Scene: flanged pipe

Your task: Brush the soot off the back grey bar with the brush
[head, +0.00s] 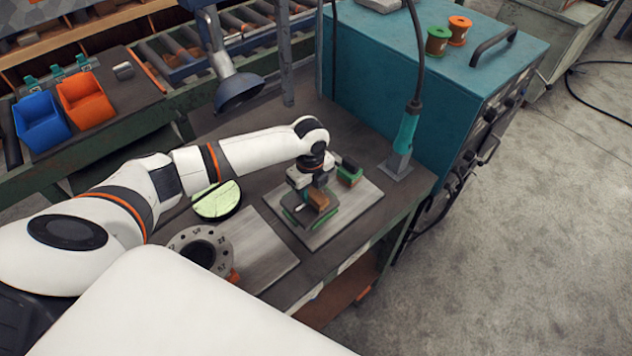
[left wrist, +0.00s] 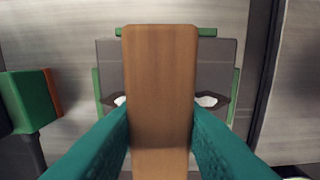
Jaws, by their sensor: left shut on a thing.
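My left gripper (head: 318,192) is shut on the brush, whose brown wooden handle (head: 319,199) stands between the fingers. In the left wrist view the handle (left wrist: 160,90) fills the middle, with a teal finger on each side. Below it is a dark grey piece with green edges (left wrist: 222,60), on a grey metal plate (head: 352,211). I cannot tell whether the brush touches it, and the bristles are hidden. A small green and brown block with a dark top (head: 349,172) stands behind the gripper. I cannot single out the back grey bar or any soot. My right gripper is not in view.
A flanged pipe (head: 222,244) and a round pale green lens (head: 217,200) lie left of the plate. A teal machine (head: 375,80) borders the bench at the back right, with a teal-handled tool (head: 405,135) before it. A blue-grey hood (head: 238,90) hangs behind my arm.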

